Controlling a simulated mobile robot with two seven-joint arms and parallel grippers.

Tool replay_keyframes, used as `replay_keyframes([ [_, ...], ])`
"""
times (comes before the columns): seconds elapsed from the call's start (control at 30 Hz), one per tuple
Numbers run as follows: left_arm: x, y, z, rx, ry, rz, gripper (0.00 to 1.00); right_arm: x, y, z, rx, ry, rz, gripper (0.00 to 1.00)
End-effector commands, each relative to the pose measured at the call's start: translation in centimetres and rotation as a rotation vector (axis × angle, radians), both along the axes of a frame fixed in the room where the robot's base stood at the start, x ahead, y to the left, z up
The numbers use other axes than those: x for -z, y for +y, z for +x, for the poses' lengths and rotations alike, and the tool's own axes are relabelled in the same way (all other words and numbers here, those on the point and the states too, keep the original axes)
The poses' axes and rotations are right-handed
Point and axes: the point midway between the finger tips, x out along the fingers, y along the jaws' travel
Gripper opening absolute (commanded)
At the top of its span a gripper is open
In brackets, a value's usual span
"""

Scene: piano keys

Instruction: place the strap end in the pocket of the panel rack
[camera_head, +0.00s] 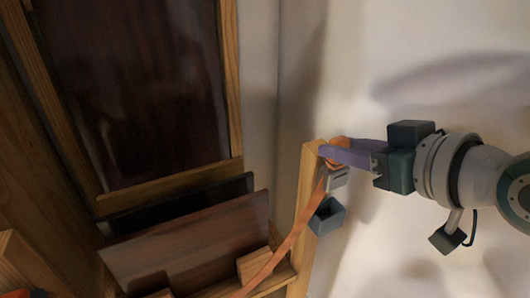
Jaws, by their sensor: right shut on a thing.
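My right gripper (342,152), with purple fingers, is shut on the end of an orange strap (291,239) at the top of a wooden post. The strap runs down and left from it, in front of the post, to the bottom of the view. A small grey-blue open box, the pocket (326,217), sits on the post's right side, below the gripper and apart from it. The panel rack (306,190) holds upright panels on its left. My left gripper is not in view.
A brown panel (190,245) and a dark panel (125,219) stand in the rack. A wood-framed dark red panel (140,90) is behind them. A pale grey piece (338,178) is just below the gripper. Pale wall lies to the right.

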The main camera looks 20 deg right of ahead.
Motion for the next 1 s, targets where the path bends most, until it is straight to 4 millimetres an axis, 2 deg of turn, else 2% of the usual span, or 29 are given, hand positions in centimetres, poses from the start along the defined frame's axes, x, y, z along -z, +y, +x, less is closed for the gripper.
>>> replay_keyframes([
  [0.03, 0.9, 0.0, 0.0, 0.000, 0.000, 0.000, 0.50, 1.9, 0.0, 0.0, 0.001, 0.003, 0.002, 0.00],
  [0.1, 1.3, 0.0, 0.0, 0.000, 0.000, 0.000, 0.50, 3.3, 0.0, 0.0, 0.001, 0.001, 0.002, 0.00],
  [0.37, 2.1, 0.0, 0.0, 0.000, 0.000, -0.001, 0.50, 5.9, 0.0, 0.0, 0.000, -0.002, 0.001, 0.00],
  [0.53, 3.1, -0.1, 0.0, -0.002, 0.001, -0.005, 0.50, 8.5, 0.0, 0.0, 0.000, -0.001, 0.000, 0.00],
  [0.97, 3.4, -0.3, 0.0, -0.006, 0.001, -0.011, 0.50, 9.2, 0.0, 0.0, 0.000, -0.002, 0.000, 0.00],
  [1.0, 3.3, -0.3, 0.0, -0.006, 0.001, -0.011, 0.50, 9.2, 0.0, 0.0, 0.000, -0.001, 0.000, 0.39],
])
